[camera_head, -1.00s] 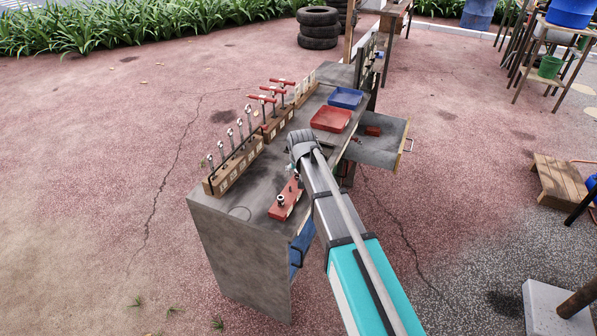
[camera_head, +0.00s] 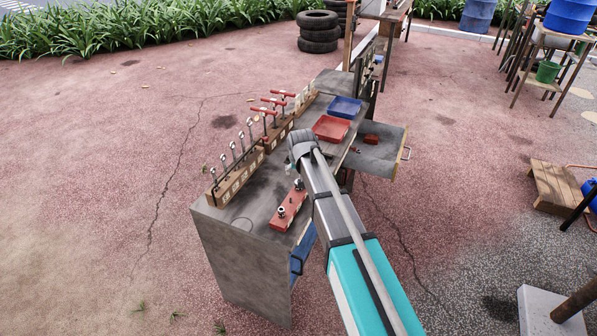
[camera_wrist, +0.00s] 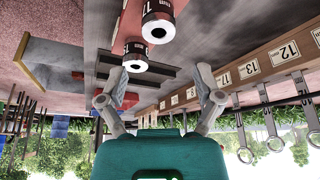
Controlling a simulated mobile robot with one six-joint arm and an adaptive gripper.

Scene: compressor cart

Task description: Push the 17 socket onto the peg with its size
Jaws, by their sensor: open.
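In the wrist view, which looks upside down, a metal socket with a black band (camera_wrist: 157,22) is at the top edge; its band seems to read 17. A second banded socket (camera_wrist: 135,56) is beyond it, its number too small to read. In the head view, the red block (camera_head: 288,210) on the bench carries dark and metal sockets or pegs, including one at its near end (camera_head: 281,212). My gripper (camera_wrist: 163,87) is open and empty, its fingers apart and clear of both sockets.
A wooden rack (camera_head: 236,174) of numbered wrenches runs along the bench's left edge, with red-handled tools (camera_head: 269,112) beyond. A red tray (camera_head: 331,128) and blue tray (camera_head: 344,107) lie farther back. An open drawer (camera_head: 378,155) juts out right. The grey bench top around the red block is clear.

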